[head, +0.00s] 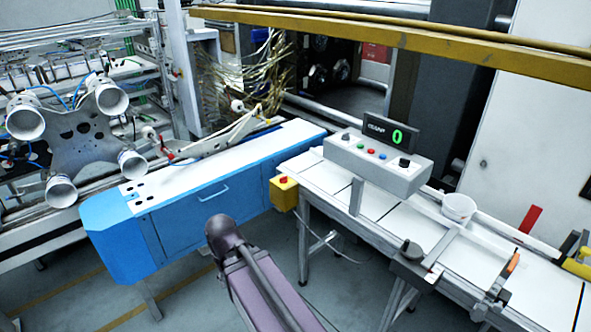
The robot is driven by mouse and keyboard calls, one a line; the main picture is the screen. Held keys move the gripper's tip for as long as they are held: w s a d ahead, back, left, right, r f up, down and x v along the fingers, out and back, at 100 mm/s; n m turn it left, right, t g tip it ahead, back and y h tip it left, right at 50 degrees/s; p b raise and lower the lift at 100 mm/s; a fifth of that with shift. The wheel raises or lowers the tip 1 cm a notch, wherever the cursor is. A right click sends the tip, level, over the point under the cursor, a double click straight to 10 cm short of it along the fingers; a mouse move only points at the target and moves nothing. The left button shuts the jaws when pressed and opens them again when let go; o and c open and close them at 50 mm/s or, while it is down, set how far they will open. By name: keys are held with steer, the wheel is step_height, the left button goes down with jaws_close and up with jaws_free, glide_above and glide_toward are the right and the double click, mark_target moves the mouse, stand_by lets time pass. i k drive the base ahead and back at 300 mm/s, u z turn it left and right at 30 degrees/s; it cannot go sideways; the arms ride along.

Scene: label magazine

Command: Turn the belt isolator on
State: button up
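A small yellow box (284,194) with a red knob (284,180) on top is fixed at the left end of the white belt table; it looks like the belt isolator. The knob's turn position is too small to read. A grey control box (377,168) stands on the table, with several coloured buttons, a black knob (404,162) and a display (390,133) showing a green 0. My arm rises from the bottom edge, its dark rounded joint just left of and below the yellow box. My gripper is not in view.
A blue cabinet (195,205) with a white top stands left of the belt table (325,178). A white tub (458,208) and an orange-tipped bracket (505,275) are at right. A yellow beam (420,40) crosses above. Floor shows between cabinet and table.

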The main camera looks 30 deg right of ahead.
mark_target(283, 180)
steer(key=z, duration=0.5)
steer(key=i, duration=1)
steer(key=z, duration=0.4)
